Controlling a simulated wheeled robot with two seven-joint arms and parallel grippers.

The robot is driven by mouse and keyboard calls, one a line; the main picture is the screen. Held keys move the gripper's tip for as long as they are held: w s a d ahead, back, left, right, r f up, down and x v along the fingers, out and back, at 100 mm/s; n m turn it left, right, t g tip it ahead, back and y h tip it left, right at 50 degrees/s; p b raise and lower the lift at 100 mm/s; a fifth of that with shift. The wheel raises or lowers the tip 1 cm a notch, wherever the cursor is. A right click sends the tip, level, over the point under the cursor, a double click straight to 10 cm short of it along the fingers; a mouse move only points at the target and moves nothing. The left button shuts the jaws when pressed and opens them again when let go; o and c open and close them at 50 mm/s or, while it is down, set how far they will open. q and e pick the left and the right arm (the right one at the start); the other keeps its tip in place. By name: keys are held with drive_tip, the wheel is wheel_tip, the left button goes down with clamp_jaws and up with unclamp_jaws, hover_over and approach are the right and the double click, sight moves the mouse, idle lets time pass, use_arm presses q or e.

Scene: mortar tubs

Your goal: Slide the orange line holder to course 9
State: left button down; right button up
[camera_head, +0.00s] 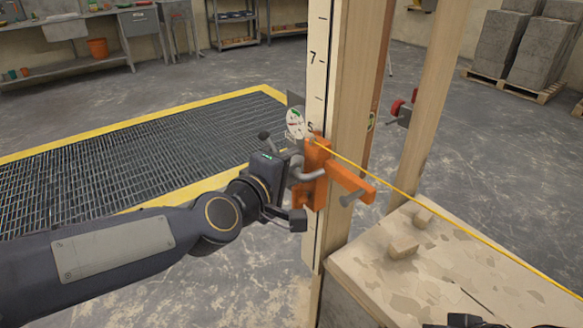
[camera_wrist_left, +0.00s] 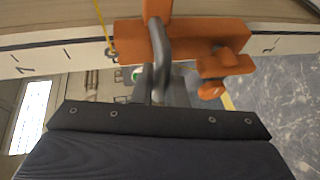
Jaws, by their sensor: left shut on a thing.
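The orange line holder (camera_head: 313,185) sits against the upright wooden post, on the pale numbered strip (camera_head: 319,60). In the head view its top is near the 5, below the 7. My left gripper (camera_head: 299,172) is shut on the holder's grey handle, which also shows in the left wrist view (camera_wrist_left: 160,50). The holder's orange body (camera_wrist_left: 205,35) lies along the strip there, between a 7 at left and a low number at right. A yellow line (camera_head: 400,188) runs from the holder toward the lower right. The 9 is not in view.
A wooden board (camera_head: 450,265) with small blocks stands right of the post. A second timber (camera_head: 432,90) rises behind it. A yellow-edged floor grate (camera_head: 130,150) lies to the left. Dark parts at the bottom right edge may be my right gripper (camera_head: 465,321).

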use_arm(q)
wheel_tip(320, 180, up, 27)
drive_tip(key=p, duration=2.5)
drive_tip(key=shift+r+p, duration=0.15)
drive_tip(key=shift+p, duration=0.15)
drive_tip(key=c, duration=1.5)
unclamp_jaws()
drive_tip(key=shift+o, duration=0.2)
drive_tip(key=p+v, duration=0.2)
drive_tip(key=v, duration=0.5)
drive_tip(key=shift+s+a, duration=0.25)
drive_tip(key=shift+s, duration=0.1)
